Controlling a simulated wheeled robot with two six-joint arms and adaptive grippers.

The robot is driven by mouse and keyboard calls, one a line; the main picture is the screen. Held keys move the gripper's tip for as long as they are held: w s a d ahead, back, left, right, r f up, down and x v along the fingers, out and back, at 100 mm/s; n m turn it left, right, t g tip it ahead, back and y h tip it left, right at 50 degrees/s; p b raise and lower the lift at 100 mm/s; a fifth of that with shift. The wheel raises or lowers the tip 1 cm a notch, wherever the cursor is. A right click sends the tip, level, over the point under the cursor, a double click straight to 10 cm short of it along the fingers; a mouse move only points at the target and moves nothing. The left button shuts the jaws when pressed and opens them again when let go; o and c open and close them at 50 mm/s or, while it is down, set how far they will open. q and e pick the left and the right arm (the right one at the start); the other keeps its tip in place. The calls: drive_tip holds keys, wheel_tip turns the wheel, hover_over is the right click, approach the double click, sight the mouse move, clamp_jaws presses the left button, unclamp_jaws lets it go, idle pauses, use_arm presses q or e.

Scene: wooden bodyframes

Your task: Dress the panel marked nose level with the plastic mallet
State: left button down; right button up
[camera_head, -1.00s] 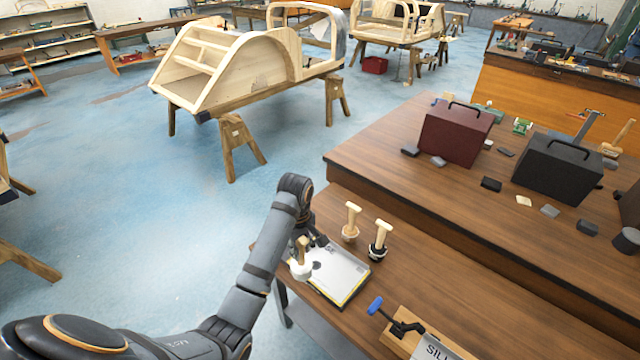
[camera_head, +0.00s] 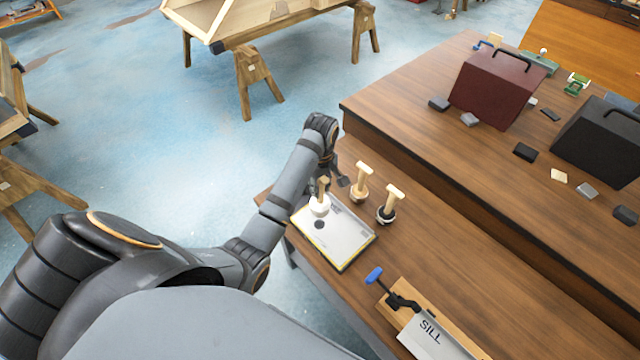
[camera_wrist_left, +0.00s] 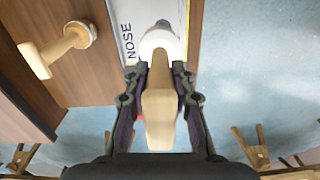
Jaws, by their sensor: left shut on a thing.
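My left gripper (camera_head: 324,184) is shut on the wooden handle of the plastic mallet (camera_head: 320,206), whose white round head points down. In the left wrist view the gripper (camera_wrist_left: 158,85) has the pale handle between its fingers. The mallet head is over the back-left part of a light grey panel (camera_head: 345,244) with a yellow edge; I cannot tell whether it touches. A dark round spot shows on the panel just in front of the head. My right gripper is not in view.
Two other mallets (camera_head: 360,184) (camera_head: 389,206) stand heads down right of the panel. A SILL panel (camera_head: 432,338) sits in a wooden holder with a blue-handled clamp (camera_head: 374,275). A raised bench with a dark red case (camera_head: 495,88) is behind. Open bench lies between.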

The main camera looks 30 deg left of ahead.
sight(320, 203)
use_arm(q)
drive_tip(key=shift+s+r, duration=0.25)
drive_tip(key=shift+s, duration=0.15)
drive_tip(key=shift+s+r, duration=0.15)
drive_tip(key=shift+s, duration=0.15)
drive_tip(key=f+b, duration=0.1)
drive_tip(key=f, duration=0.2)
drive_tip(key=f+b, duration=0.1)
drive_tip(key=f, duration=0.2)
drive_tip(key=f+b, duration=0.2)
drive_tip(key=f, duration=0.2)
drive_tip(key=shift+w+d, duration=0.1)
drive_tip(key=shift+w, duration=0.25)
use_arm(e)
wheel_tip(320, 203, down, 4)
use_arm(q)
wheel_tip(320, 203, up, 5)
drive_tip(key=p, duration=0.5)
drive_tip(key=shift+w+r, duration=0.1)
drive_tip(key=shift+r, duration=0.05)
drive_tip(key=shift+r+b, duration=0.35)
drive_tip(key=shift+b, duration=0.1)
drive_tip(key=shift+r, duration=1.75)
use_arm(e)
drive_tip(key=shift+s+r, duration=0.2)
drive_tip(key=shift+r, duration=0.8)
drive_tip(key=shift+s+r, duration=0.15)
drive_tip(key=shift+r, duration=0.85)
